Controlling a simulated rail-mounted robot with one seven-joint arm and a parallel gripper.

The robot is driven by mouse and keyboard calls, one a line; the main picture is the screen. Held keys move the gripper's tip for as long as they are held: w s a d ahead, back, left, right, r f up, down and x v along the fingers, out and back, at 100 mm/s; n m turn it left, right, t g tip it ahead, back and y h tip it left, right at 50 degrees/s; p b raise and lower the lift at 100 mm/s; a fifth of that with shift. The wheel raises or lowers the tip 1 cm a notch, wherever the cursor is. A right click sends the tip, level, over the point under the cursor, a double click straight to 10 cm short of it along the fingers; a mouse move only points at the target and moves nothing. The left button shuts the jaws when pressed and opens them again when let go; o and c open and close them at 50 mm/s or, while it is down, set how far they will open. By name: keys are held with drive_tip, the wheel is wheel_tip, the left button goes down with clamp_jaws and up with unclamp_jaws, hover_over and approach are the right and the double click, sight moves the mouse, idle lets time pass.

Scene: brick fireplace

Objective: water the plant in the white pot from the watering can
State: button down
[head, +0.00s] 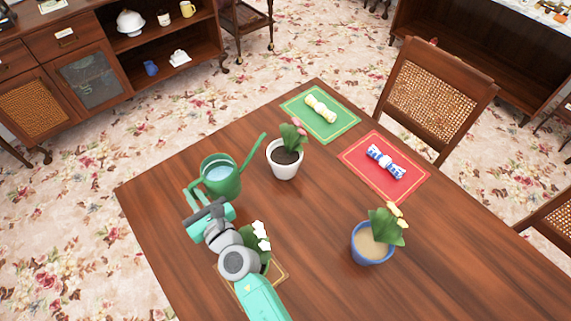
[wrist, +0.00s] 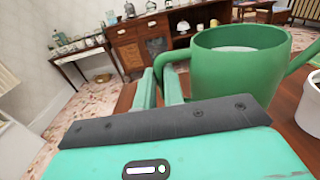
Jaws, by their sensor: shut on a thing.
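The green watering can (head: 222,184) is upright at the left part of the table, with pale water showing inside. Its spout points up and right, the tip near the back left of the white pot (head: 285,172). That pot holds dark soil and a green plant (head: 292,135) with a pink top. My gripper (head: 195,196) is shut on the can's handle at the can's left. In the wrist view the fingers (wrist: 160,86) meet the handle, the can (wrist: 240,80) stands beyond, and the white pot (wrist: 310,105) is cut off at the right edge. I cannot tell whether the can touches the table.
A blue pot with a plant (head: 370,245) stands to the right. A white-flowered plant (head: 259,240) is partly hidden by my arm. A green mat (head: 338,128) and a red mat (head: 408,192) hold wrapped bundles. Chairs (head: 440,95) stand along the right side. The table's middle is clear.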

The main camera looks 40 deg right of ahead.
sight(191, 189)
drive_tip(key=shift+r, duration=0.1)
wheel_tip(191, 189, up, 3)
drive_tip(key=p, duration=0.3)
drive_tip(key=shift+r, duration=0.1)
idle(0.6)
